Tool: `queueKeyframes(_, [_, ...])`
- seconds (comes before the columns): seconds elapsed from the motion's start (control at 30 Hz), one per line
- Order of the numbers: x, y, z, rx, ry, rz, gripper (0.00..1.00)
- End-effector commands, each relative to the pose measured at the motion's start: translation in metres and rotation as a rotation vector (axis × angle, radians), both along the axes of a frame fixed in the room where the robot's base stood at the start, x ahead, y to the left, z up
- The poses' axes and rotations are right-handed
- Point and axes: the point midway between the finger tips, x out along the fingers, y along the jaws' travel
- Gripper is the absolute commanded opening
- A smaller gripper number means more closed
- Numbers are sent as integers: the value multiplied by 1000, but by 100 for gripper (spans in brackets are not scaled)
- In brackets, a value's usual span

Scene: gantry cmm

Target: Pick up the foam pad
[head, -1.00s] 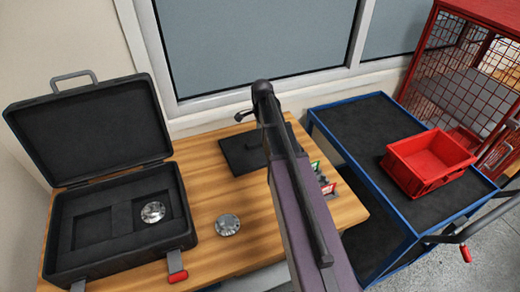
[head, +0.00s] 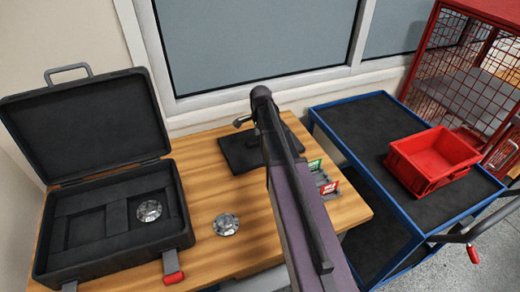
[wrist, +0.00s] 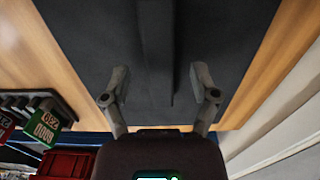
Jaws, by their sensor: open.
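The foam pad (head: 238,155) looks like a dark, flat slab lying on the wooden table near the window, partly hidden by my arm in the head view. In the wrist view the dark pad (wrist: 90,40) fills the upper middle, with a narrow raised rib (wrist: 157,50) along its centre. My gripper (wrist: 162,84) is open and empty, its two fingers spread to either side of the rib's line. I cannot tell how high the fingertips are above the pad. The gripper is hidden behind my arm in the head view.
An open black case (head: 70,265) with a metal disc (head: 149,210) stands at the left. Another disc (head: 226,224) lies on the table (head: 200,165). Small green and red labelled blocks (head: 325,182) sit right of my arm. A blue cart (head: 365,125) holds a red bin (head: 432,160).

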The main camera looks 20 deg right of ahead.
Motion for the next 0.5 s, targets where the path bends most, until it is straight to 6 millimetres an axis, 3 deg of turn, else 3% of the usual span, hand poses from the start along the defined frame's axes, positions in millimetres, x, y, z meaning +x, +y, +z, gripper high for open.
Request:
queueKeyframes(0.17, [0, 0, -12, 0, 0, 0, 77])
queueKeyframes(0.5, [0, 0, -13, 0, 0, 0, 77])
